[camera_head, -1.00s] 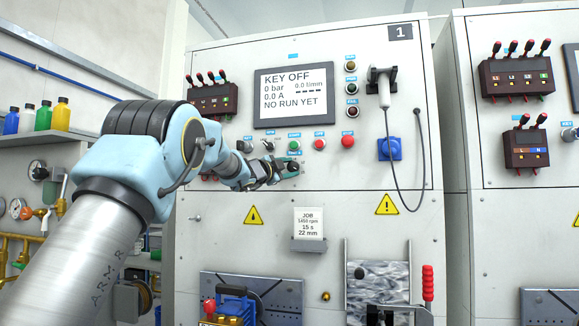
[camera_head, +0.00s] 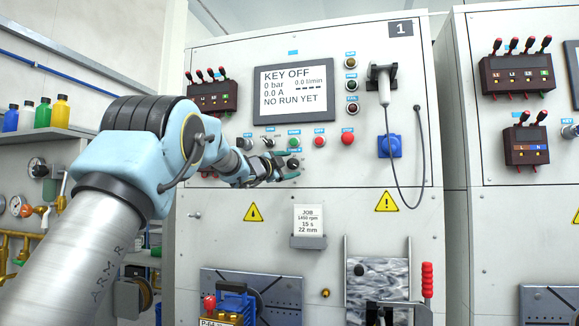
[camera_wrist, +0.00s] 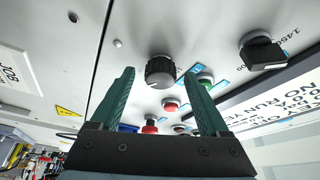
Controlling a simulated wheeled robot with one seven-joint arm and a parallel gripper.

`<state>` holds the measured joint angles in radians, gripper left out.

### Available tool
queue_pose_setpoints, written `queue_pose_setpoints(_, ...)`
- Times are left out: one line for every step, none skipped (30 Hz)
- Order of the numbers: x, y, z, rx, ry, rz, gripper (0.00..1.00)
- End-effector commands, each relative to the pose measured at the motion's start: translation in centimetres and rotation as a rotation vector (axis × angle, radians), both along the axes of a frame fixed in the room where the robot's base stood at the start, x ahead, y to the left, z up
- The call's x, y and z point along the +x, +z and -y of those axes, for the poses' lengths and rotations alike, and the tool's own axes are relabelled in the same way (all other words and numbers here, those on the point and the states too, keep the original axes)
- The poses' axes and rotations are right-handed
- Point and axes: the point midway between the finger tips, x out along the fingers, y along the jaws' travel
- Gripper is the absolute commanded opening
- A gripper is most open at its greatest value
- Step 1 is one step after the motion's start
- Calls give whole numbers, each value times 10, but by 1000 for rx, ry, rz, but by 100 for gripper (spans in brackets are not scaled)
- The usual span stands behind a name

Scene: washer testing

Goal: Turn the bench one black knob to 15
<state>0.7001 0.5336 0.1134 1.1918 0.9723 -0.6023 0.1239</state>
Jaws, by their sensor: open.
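A round ribbed black knob (camera_wrist: 160,71) sits on the light grey panel of bench one (camera_head: 335,215). In the wrist view it lies between the two green fingertips of my gripper (camera_wrist: 160,76), which is open with a gap on each side of the knob. I cannot read a scale or pointer on it. In the head view my gripper (camera_head: 290,167) is at the panel, below the row of buttons. A second black knob (camera_wrist: 262,52), with a bar-shaped grip, stands to the right in the wrist view, beside printed numbers.
Green (camera_head: 294,142) and red buttons (camera_head: 347,138) sit close above my gripper. The display (camera_head: 293,92) reads KEY OFF and NO RUN YET. A job card (camera_head: 308,219) below shows 15 s. A cable (camera_head: 421,150) hangs at right.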

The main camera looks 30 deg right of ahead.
Motion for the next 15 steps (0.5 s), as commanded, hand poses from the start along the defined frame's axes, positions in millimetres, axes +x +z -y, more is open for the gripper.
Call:
queue_pose_setpoints(-1, -1, -3, 0, 1, 1, 79)
queue_pose_setpoints(-2, -2, -5, 0, 1, 1, 79)
queue_pose_setpoints(-4, -3, -9, -1, 2, 1, 79)
queue_pose_setpoints(-6, -4, -13, -1, 2, 1, 79)
queue_pose_setpoints(-8, -6, -17, -1, 3, 1, 79)
queue_pose_setpoints(-11, -7, -24, -1, 3, 1, 79)
queue_pose_setpoints(-13, -9, -29, -1, 3, 1, 79)
queue_pose_setpoints(-16, -10, -35, -1, 2, 3, 79)
queue_pose_setpoints(-20, -12, -42, 0, 3, 2, 79)
queue_pose_setpoints(-23, -13, -48, 0, 3, 2, 79)
queue_pose_setpoints(-26, -14, -53, 0, 3, 2, 79)
queue_pose_setpoints(-29, -15, -60, -1, 2, 2, 79)
queue_pose_setpoints(-32, -15, -64, -1, 2, 2, 79)
queue_pose_setpoints(-34, -16, -69, -1, 2, 1, 79)
queue_pose_setpoints(-37, -17, -75, -1, 2, 1, 79)
